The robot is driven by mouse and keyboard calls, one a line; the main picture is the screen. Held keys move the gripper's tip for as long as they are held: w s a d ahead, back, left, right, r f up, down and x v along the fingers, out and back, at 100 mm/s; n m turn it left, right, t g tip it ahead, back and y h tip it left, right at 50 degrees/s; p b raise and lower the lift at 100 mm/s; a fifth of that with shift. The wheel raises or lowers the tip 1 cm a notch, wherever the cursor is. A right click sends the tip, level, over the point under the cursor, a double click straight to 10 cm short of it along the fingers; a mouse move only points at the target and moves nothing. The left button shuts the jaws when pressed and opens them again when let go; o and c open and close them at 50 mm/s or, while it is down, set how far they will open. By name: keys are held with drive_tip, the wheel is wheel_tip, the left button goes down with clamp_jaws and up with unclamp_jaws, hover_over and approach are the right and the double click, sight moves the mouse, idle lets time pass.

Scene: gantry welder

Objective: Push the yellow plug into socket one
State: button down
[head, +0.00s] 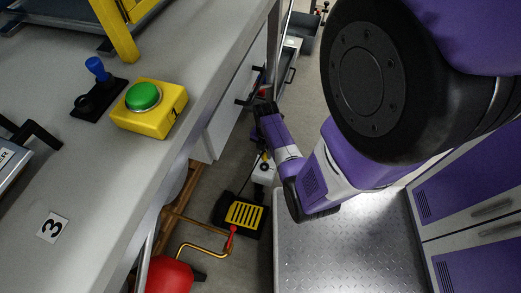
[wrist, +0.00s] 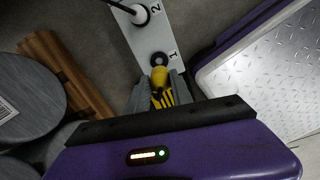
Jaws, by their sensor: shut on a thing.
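In the wrist view, my gripper (wrist: 161,87) is shut on the yellow plug (wrist: 160,79), which has black stripes or gaps towards its rear. The plug's front end lies at the near edge of socket one (wrist: 159,58), a dark round fitting beside the label 1 on a light grey panel (wrist: 146,38). I cannot tell whether the plug's tip touches or enters the socket.
A black plug with a cable sits in socket two (wrist: 139,14), further along the panel. Grey drums (wrist: 28,95) and brown wooden slats (wrist: 68,75) lie left. A black-and-yellow pedal (head: 243,214) is on the floor. The workbench (head: 110,190) edge runs close by.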

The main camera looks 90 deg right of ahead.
sight(265, 160)
drive_tip(key=shift+f+b, duration=2.5)
drive_tip(key=shift+b, duration=0.2)
drive_tip(key=shift+f, duration=0.15)
drive_tip(key=shift+f+b, duration=0.5)
drive_tip(key=shift+f, duration=0.2)
drive_tip(key=shift+f+b, duration=0.35)
drive_tip(key=shift+f, duration=0.2)
drive_tip(key=c, duration=1.1)
unclamp_jaws()
drive_tip(key=shift+o, duration=0.2)
wheel_tip(265, 160, up, 8)
drive_tip(key=p, duration=0.3)
drive_tip(key=shift+f+p, duration=0.1)
drive_tip(key=shift+p, duration=0.3)
